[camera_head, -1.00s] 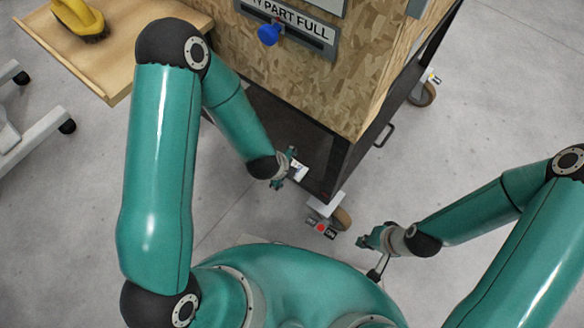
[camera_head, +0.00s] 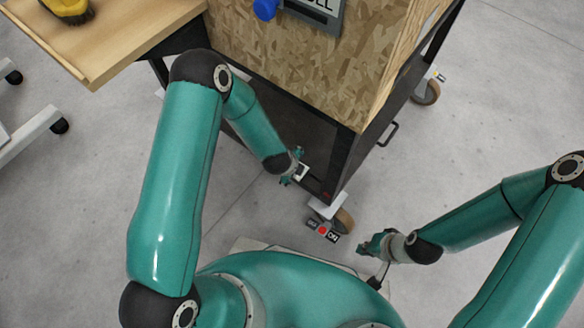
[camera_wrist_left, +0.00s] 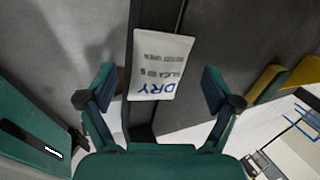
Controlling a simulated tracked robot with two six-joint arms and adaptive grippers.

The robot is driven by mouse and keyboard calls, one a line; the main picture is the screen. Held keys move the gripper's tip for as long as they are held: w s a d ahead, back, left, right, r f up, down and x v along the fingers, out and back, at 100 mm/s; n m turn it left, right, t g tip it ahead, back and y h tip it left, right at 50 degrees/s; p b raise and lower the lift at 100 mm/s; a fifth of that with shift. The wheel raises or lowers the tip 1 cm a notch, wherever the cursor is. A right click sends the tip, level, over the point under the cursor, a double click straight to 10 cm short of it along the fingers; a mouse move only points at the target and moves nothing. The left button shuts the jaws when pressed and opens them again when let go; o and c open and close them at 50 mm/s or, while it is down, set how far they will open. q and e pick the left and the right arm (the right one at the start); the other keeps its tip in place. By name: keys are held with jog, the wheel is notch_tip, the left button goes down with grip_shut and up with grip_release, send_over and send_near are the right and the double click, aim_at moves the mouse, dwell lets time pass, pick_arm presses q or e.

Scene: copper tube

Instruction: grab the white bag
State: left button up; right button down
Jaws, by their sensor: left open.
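The white bag (camera_wrist_left: 163,62) is a small flat packet with printed text, including "DRY" in blue. In the left wrist view it lies against a dark edge strip, between my open left gripper's fingers (camera_wrist_left: 158,85) and a little beyond them. No finger visibly touches it. In the head view the bag (camera_head: 302,172) is a small pale patch at the cart's dark lower part, right beside my left gripper (camera_head: 291,177). My right gripper (camera_head: 369,244) is apart from it, over the floor at right; its jaws are too small to read.
A chipboard box (camera_head: 335,85) sits on a dark wheeled cart (camera_head: 300,135), with a caster (camera_head: 343,219) near my base. A wooden table (camera_head: 130,40) holding a yellow-and-black brush (camera_head: 68,10) stands at upper left. The floor at right is mostly clear.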

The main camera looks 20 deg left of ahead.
pick_arm(q)
jog(key=c, duration=1.3)
jog(key=shift+r, duration=0.1)
